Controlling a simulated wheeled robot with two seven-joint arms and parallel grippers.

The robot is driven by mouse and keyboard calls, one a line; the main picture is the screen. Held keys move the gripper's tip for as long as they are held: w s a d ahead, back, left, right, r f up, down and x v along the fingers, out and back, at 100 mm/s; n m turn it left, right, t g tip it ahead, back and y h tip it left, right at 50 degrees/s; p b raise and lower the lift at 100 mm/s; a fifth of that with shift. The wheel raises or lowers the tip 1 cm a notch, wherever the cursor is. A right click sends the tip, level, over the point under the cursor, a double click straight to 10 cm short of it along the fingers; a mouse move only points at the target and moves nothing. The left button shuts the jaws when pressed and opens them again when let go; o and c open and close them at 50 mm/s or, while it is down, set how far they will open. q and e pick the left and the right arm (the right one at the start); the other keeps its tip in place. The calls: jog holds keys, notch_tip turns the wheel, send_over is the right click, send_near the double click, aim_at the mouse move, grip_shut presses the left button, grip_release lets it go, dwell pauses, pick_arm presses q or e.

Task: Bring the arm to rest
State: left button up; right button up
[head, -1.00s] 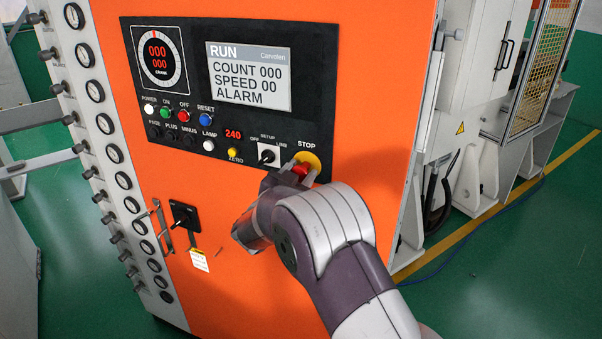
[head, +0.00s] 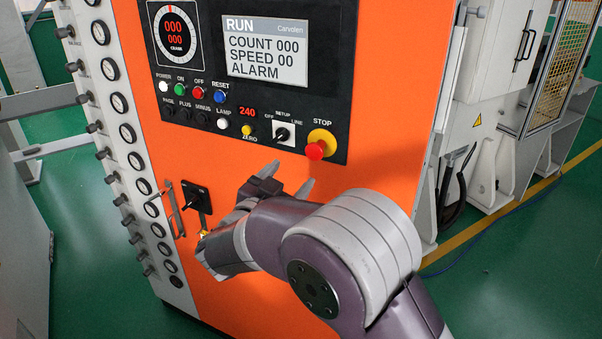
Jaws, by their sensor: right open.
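My right arm comes in from the lower right, in front of the orange cabinet (head: 380,130). My right gripper (head: 288,177) is open and empty. It is below the control panel (head: 345,105), down and left of the red STOP button (head: 315,150) on its yellow ring, and apart from the button. My forearm and wrist hide part of the lower cabinet front. My left gripper is not in view.
A black switch handle (head: 193,197) and a metal pull handle (head: 175,210) stick out left of my wrist. Gauges and knobs line the grey side strip (head: 130,165). Green floor (head: 520,280) is open at the lower right.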

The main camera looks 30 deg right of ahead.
jog(key=shift+s+a, duration=0.2)
jog(key=shift+a, duration=0.05)
jog(key=w+a+f+n+t+y, duration=0.3)
jog(key=w+a+f+n+y, duration=0.15)
jog(key=a+f+y, duration=0.2)
jog(key=s+a+f+n+g+y, duration=0.5)
jog(key=s+a+f+n+y, duration=0.2)
jog(key=a+f+y, duration=0.15)
jog(key=s+d+f+n+g, duration=0.1)
jog(key=s+d+f+g, duration=0.2)
jog(key=s, duration=0.5)
jog(key=s+d+f+n+g, duration=0.1)
jog(key=s+d+f+g, duration=0.2)
jog(key=s+d, duration=0.3)
jog(key=s+g, duration=0.1)
jog(key=s, duration=0.1)
jog(key=shift+s+f+g+h, duration=0.15)
jog(key=shift+s+g+h, duration=0.15)
jog(key=shift+s+h, duration=0.1)
